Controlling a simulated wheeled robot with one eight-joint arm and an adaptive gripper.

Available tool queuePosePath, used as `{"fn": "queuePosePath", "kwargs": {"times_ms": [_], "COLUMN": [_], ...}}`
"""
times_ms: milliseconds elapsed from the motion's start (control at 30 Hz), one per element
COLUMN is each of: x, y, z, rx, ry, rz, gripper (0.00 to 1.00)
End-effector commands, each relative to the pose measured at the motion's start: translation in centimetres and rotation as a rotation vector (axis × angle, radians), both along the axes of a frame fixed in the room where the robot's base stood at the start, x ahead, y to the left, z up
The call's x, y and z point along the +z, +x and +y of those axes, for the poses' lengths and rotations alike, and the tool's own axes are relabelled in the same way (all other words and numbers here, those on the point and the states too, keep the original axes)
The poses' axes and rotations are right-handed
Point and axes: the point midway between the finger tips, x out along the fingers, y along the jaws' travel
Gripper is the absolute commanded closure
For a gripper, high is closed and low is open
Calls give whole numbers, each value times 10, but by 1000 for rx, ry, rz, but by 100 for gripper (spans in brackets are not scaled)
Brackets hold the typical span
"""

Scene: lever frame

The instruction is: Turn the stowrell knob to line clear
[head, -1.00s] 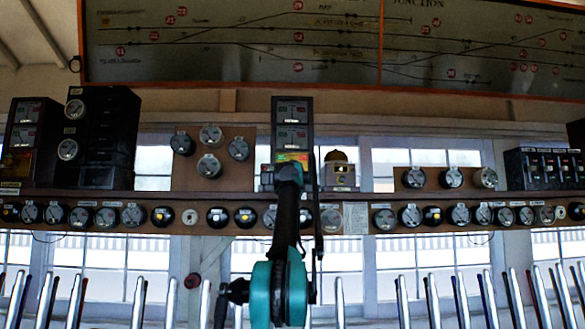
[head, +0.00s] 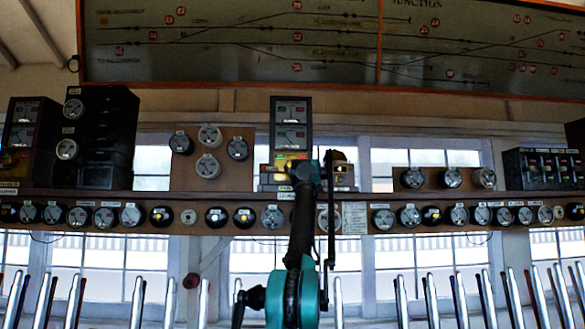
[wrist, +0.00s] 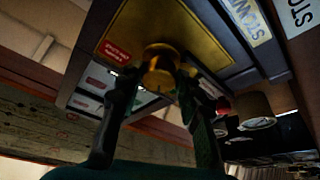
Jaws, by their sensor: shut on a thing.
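The brass stowrell knob (wrist: 160,60) sticks out from a brass plate (wrist: 190,28) in the wrist view. A nameplate beside the plate partly reads "STOW". A small red label (wrist: 115,51) lies on the plate; its words are too small to read. My gripper (wrist: 160,76) has a dark finger on either side of the knob and is shut on it. In the head view the knob's tall dark instrument case (head: 291,112) stands on the shelf, and my arm hides the knob and part of the plate. The direction the knob points cannot be made out.
A small wooden instrument (head: 343,172) stands close right of the case. Round dials line the shelf (head: 220,197) below. Several steel levers (head: 137,300) stand along the bottom. A track diagram (head: 230,45) hangs above.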

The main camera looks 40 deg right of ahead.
Motion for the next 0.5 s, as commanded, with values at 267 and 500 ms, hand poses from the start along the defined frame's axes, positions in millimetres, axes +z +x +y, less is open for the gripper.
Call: {"fn": "queuePosePath", "kwargs": {"times_ms": [267,500], "x": [0,0], "y": [0,0], "z": [0,0], "rx": [1,1], "ry": [-52,-63], "rz": [31,39], "gripper": [94,94]}}
